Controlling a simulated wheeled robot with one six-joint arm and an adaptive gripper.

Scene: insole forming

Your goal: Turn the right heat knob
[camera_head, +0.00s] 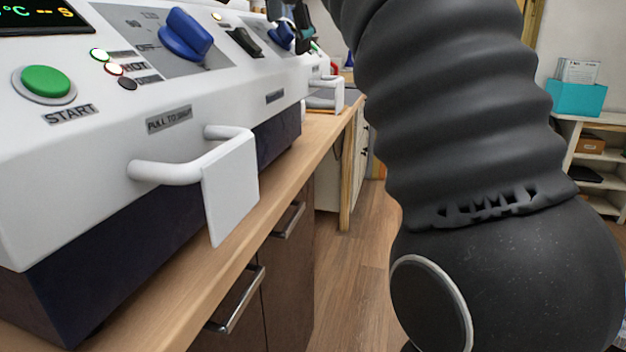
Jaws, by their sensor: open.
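A white forming machine (90,150) stands on the wooden counter and fills the left side of the view. A blue knob (185,35) sits on its sloped panel, beside an OFF mark. Farther along the panel, dark fingers of my gripper (291,22) show small at the top edge, open.
A green START button (47,82), small lights and a black switch (243,41) are on the panel. A white pull handle (225,185) juts out in front. The wooden counter (215,265) edge runs below. A shelf with a teal box (578,98) stands far right.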

